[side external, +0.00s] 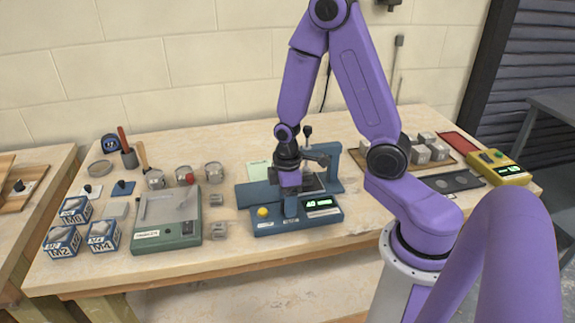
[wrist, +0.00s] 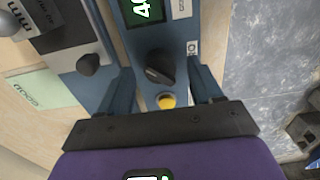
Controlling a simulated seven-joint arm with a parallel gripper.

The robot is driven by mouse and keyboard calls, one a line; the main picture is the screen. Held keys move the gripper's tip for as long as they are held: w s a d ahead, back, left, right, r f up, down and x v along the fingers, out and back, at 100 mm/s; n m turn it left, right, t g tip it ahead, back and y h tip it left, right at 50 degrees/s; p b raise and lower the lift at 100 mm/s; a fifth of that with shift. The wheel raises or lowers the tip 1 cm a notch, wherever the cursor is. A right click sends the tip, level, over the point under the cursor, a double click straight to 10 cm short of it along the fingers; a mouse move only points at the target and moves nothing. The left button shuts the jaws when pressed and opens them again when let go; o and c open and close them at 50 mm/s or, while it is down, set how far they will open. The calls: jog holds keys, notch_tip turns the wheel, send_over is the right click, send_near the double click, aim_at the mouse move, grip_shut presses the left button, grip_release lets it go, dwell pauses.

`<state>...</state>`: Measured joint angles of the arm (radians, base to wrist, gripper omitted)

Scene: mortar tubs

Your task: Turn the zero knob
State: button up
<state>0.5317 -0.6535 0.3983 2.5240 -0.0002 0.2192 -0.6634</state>
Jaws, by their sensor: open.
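The blue instrument (side external: 250,197) stands mid-bench, with a lit display (side external: 320,204) on its front right and a yellow button (side external: 262,212) on its front left. In the wrist view, a black knob (wrist: 160,68), apparently the zero knob, sits between the lit display (wrist: 142,10) and the yellow button (wrist: 166,100). A label beside it is partly covered. My gripper (wrist: 163,76) is open, one finger on each side of the knob; I cannot tell whether they touch it. In the side view my gripper (side external: 290,207) points down at the instrument's front and hides the knob.
A second black knob (wrist: 88,64) stands on a grey plate left of the fingers. A green-grey device (side external: 167,220) and boxes (side external: 103,236) are left; grey cubes (side external: 420,154) and a yellow meter (side external: 500,167) are right. The bench front right of the instrument is clear.

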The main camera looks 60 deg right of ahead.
notch_tip(320, 180, up, 16)
jog(key=shift+r, duration=0.25)
dwell(0.5)
jog(key=shift+s, duration=0.1)
jog(key=s+a+f+n, duration=0.1)
jog(key=s+a, duration=0.3)
jog(key=s, duration=0.4)
jog(key=s+a+n, duration=0.2)
jog(key=s+a, duration=0.3)
jog(key=s, duration=0.4)
jog(key=shift+a+f+n, duration=0.2)
jog(key=shift+f+n, duration=0.1)
jog(key=shift+f, duration=0.05)
